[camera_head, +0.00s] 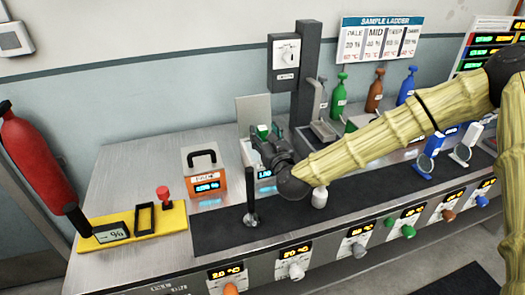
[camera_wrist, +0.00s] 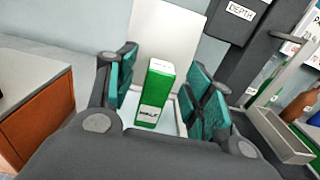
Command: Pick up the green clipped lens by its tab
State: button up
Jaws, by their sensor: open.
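A green block-shaped tab (camera_wrist: 154,95) with a white top and a white label stands between my fingers in the wrist view. I take it as the tab of the green clipped lens; its lens disc is not visible there. My gripper (camera_wrist: 165,88) is open, with one teal-padded finger on each side of the tab. Gaps show between the tab and both pads. In the head view my gripper (camera_head: 262,137) is over the white-based station left of the dark column, and it hides the green lens.
The dark column (camera_head: 305,75) rises close right of my gripper. A pale upright plate (camera_wrist: 168,38) stands behind the tab. An orange box (camera_head: 204,182) is to the left. Blue-clipped (camera_head: 430,150) and white-clipped (camera_head: 467,140) lenses stand at right. A black stand (camera_head: 250,205) is in front.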

jog(key=shift+x, duration=1.15)
grip_shut()
jog(key=shift+r, duration=0.1)
